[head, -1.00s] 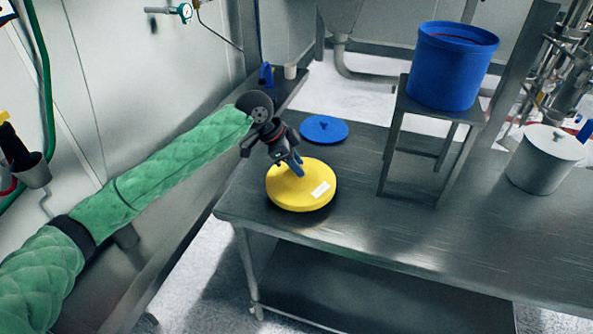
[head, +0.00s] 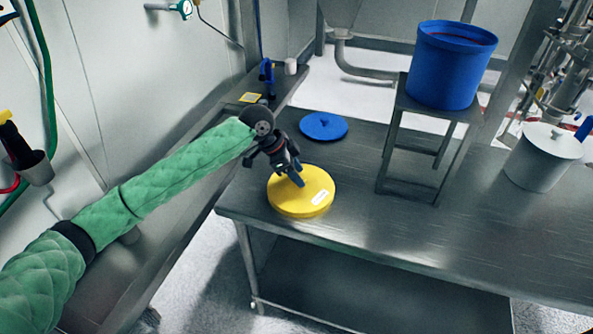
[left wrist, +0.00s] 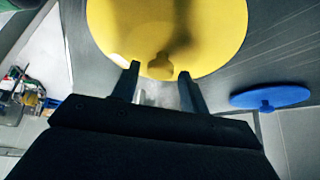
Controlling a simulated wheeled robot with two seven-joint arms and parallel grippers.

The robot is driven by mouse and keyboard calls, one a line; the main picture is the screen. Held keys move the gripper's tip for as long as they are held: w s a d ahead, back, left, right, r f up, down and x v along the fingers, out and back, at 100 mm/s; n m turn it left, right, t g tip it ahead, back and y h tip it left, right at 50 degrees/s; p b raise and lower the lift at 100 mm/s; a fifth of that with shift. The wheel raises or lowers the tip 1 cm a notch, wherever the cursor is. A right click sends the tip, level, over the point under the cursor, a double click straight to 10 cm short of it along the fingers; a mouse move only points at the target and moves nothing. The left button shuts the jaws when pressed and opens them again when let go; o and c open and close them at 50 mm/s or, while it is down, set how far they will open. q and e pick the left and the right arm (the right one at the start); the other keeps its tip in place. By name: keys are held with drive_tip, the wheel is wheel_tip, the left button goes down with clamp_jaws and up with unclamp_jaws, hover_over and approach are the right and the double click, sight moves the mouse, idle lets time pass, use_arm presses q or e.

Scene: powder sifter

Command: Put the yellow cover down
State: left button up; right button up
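The yellow cover (head: 284,200) is a round disc with a white label, lying flat on the steel table near its left end. In the left wrist view the cover (left wrist: 205,30) fills the top, with its small yellow knob below its middle. My left gripper (head: 295,180) is just over the cover's top. In the left wrist view its two fingers (left wrist: 158,72) are spread, with the knob between their tips and a gap visible on each side. My right gripper is not in view.
A blue lid (head: 323,126) lies behind the cover on the steel table (head: 370,235). A steel stand (head: 413,190) bears a blue bucket (head: 450,70). A white lidded pot (head: 540,165) stands at the right. The table's front middle is clear.

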use_arm(q)
drive_tip(key=shift+o, duration=0.2)
drive_tip(key=shift+r, duration=0.25)
drive_tip(key=b+v, duration=0.2)
drive_tip(key=v, duration=0.9)
drive_tip(key=shift+a+r+b, duration=0.2)
drive_tip(key=shift+r+b, duration=0.15)
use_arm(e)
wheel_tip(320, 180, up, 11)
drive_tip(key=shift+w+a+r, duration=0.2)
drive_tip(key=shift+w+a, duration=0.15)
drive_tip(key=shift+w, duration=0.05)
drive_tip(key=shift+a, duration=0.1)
